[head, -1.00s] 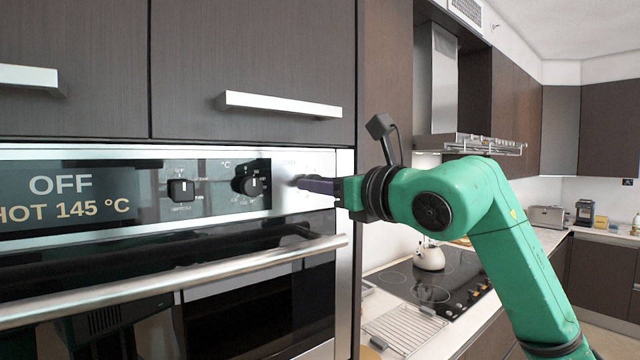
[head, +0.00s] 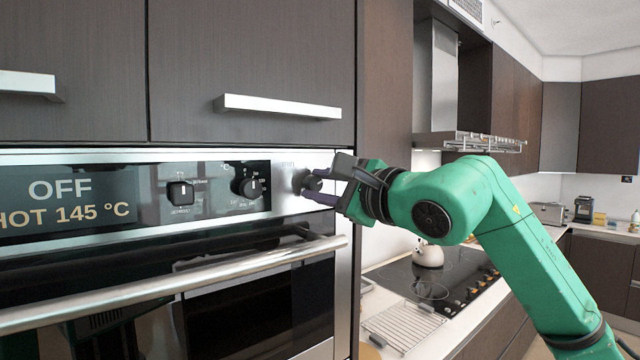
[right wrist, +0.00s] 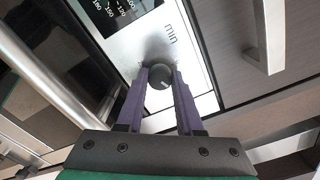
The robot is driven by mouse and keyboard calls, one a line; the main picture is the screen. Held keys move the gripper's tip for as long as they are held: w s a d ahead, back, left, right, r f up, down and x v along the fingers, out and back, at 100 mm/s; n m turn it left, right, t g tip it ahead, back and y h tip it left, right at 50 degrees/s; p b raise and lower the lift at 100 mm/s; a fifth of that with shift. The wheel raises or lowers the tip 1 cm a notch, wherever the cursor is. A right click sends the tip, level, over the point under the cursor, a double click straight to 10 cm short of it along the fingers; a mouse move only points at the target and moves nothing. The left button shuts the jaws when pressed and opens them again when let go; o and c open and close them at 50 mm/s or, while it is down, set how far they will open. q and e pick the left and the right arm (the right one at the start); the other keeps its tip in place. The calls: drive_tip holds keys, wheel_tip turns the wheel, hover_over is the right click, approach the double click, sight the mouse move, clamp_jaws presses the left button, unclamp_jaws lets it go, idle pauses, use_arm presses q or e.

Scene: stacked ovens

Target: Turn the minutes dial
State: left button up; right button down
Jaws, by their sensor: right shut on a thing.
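The minutes dial is a dark round knob (head: 307,182) at the right end of the upper oven's steel panel. In the right wrist view the dial (right wrist: 160,76) sits beside the "min" label, between the purple fingertips. My right gripper (head: 318,188) is shut on the dial, with one finger on each side; it fills the middle of the right wrist view (right wrist: 160,82). Part of the dial is hidden by the fingers in the head view. My left gripper is not in view.
The temperature dial (head: 246,187) and a function dial (head: 181,193) sit left of it. The display (head: 62,197) reads OFF and HOT 145 °C. The oven handle (head: 180,286) runs below the panel. A cabinet handle (head: 280,106) is above.

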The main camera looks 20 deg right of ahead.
drive_tip(key=n+p, duration=0.1)
drive_tip(key=n, duration=0.5)
drive_tip(key=shift+r, duration=0.1)
drive_tip(key=n, duration=0.4)
drive_tip(key=shift+n+p, duration=0.5)
drive_tip(key=shift+n, duration=1.1)
drive_tip(key=c, duration=0.5)
unclamp_jaws()
drive_tip(key=shift+c, duration=0.2)
